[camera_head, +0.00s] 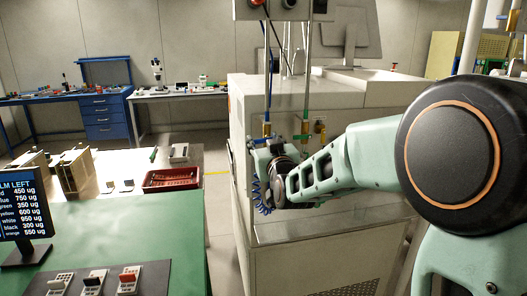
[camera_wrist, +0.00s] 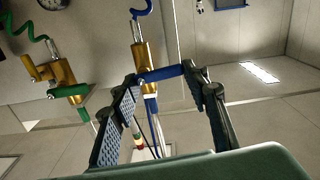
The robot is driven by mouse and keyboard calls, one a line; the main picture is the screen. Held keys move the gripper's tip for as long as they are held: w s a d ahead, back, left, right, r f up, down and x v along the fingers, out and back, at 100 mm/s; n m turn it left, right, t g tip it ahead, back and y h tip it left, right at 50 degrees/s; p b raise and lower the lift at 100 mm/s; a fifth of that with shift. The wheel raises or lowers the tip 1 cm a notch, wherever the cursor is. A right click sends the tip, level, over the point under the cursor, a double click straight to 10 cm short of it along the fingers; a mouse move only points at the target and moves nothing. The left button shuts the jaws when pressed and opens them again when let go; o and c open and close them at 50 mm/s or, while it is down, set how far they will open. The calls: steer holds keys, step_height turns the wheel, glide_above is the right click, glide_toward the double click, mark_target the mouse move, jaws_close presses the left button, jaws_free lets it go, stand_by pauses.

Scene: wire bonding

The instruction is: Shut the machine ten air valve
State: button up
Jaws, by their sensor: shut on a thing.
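Two brass valves hang on the side of the grey machine (camera_head: 340,100). The blue-handled valve (camera_wrist: 146,60) has a blue hose above it, and its blue lever (camera_wrist: 165,73) sticks out sideways to the right, across the pipe line. My gripper (camera_wrist: 166,76) has its fingers on either side of this lever and is shut on it; in the head view my gripper (camera_head: 262,150) is just below the blue-handled valve. The green-handled valve (camera_wrist: 65,75) stands to the left in the wrist view, apart from my fingers. I cannot read any machine label.
In the head view, the green-handled valve (camera_head: 305,129) is close beside my wrist. A green bench (camera_head: 130,240) with a screen (camera_head: 22,205) and a red tray (camera_head: 171,179) is at left. Open floor lies between.

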steer(key=shift+r+m+b, duration=0.15)
steer(key=shift+m+b, duration=0.45)
steer(key=shift+m, duration=0.1)
steer(key=o, duration=1.2)
steer(key=shift+c, duration=0.2)
steer(key=shift+s, duration=0.1)
steer(key=v, duration=0.7)
steer(key=shift+s+d, duration=0.1)
steer(key=shift+d, duration=0.05)
